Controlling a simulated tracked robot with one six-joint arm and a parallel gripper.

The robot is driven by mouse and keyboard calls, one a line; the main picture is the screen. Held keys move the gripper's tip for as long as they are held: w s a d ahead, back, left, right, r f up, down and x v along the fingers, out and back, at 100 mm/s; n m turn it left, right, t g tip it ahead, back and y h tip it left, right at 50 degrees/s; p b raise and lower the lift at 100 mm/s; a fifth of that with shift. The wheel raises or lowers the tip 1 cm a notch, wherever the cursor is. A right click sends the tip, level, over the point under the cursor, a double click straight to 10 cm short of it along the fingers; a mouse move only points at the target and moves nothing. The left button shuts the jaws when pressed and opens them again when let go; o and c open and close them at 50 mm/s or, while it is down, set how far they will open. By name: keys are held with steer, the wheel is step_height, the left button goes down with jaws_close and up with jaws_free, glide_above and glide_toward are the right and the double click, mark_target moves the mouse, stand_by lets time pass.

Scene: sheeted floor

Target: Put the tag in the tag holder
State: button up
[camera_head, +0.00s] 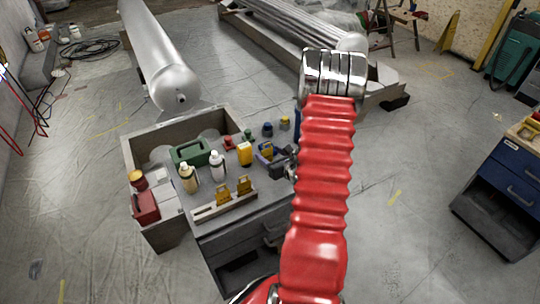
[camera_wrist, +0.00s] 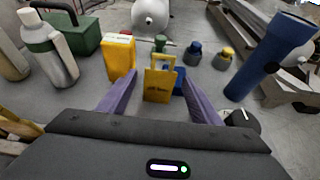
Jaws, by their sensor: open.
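A yellow tag (camera_wrist: 159,84) with a square loop at its top stands upright between my gripper's (camera_wrist: 156,80) two purple fingers in the wrist view. The fingers are open, with one on each side of the tag. In the head view the tag (camera_head: 265,152) is partly hidden by my gripper (camera_head: 272,160). The tag holder (camera_head: 212,210) is a long pale strip near the bench's front edge, to the left of my gripper. Two yellow tags (camera_head: 244,186) stand in it. In the wrist view, yellow tags (camera_wrist: 18,124) show at the lower left edge.
Around the tag are a yellow box (camera_wrist: 119,55), a blue cylinder (camera_wrist: 268,55) and small blue-grey knobs (camera_wrist: 194,53). A large tank (camera_head: 160,55) lies behind.

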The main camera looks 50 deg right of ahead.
steer(key=shift+r, duration=0.1)
steer(key=v, duration=1.2)
stand_by(0.4)
